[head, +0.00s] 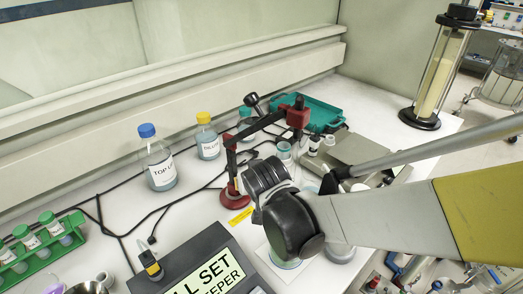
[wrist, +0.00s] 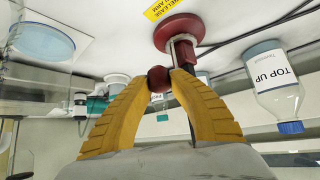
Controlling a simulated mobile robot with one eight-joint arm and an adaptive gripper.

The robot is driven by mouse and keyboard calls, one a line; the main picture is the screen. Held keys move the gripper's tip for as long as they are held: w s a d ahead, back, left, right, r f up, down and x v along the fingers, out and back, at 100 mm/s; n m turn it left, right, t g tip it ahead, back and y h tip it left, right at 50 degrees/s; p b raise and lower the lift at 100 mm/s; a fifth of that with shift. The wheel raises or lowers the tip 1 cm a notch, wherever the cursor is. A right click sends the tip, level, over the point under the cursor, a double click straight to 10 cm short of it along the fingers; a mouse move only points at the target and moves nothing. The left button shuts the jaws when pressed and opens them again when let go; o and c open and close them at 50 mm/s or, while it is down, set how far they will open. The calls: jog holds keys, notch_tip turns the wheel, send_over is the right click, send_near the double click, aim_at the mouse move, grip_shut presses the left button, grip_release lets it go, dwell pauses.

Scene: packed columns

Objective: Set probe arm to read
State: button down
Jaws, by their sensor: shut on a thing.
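The probe arm is a red and black jointed stand. In the wrist view, the red base (wrist: 188,30) shows upside down. My gripper (wrist: 159,78) has its yellow fingers closed on a dark red ball knob (wrist: 158,74) beside the post. In the head view my wrist hides the fingers.
A TOP UP bottle (head: 158,168) and a yellow-capped bottle (head: 207,142) stand behind the post. A display box (head: 205,265) is in front, a green tube rack (head: 45,255) at left, a teal tray (head: 320,112) behind. Black cables cross the bench. A yellow release-arm label (head: 240,217) lies by the base.

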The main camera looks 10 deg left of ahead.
jog(key=shift+s+a+m+h, duration=0.4)
jog(key=shift+m+h, duration=0.35)
jog(key=shift+m, duration=0.25)
jog(key=shift+s+a+m+h, duration=0.4)
jog(key=shift+m+h, duration=0.35)
jog(key=shift+m, duration=0.25)
jog(key=c, duration=1.1)
grip_release()
jog(key=shift+a+f, duration=0.1)
jog(key=shift+f, duration=0.05)
jog(key=shift+o, duration=0.2)
jog(key=shift+s, duration=0.1)
jog(key=v, duration=1.2)
jog(key=shift+f, duration=0.1)
